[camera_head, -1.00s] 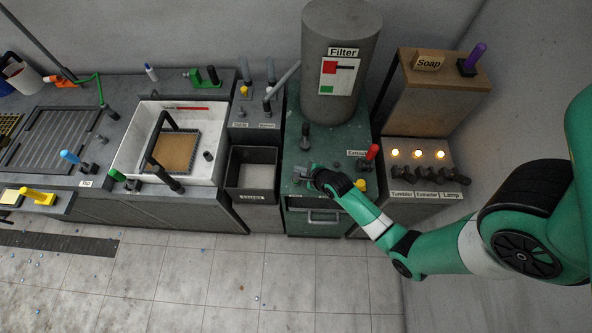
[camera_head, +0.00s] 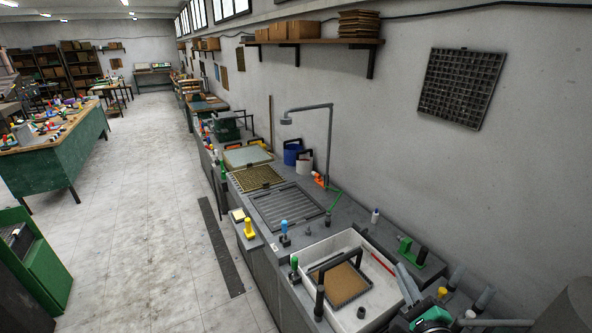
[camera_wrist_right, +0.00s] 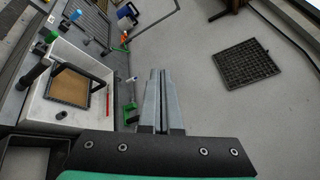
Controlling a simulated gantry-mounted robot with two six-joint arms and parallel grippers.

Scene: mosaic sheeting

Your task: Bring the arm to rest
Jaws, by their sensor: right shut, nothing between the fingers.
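My right gripper (camera_head: 407,284) shows at the lower right of the head view, beside the white basin (camera_head: 345,238). Its two grey fingers are closed together with nothing between them, as the right wrist view (camera_wrist_right: 163,92) also shows. They are clear of the wall in front of them. Most of my right arm is outside the head view. My left gripper is in neither view.
The basin holds a brown framed sheet (camera_head: 341,283) and a red stick (camera_head: 382,262). A green clamp (camera_head: 411,250) stands behind it. A dark grid (camera_head: 462,88) hangs on the wall.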

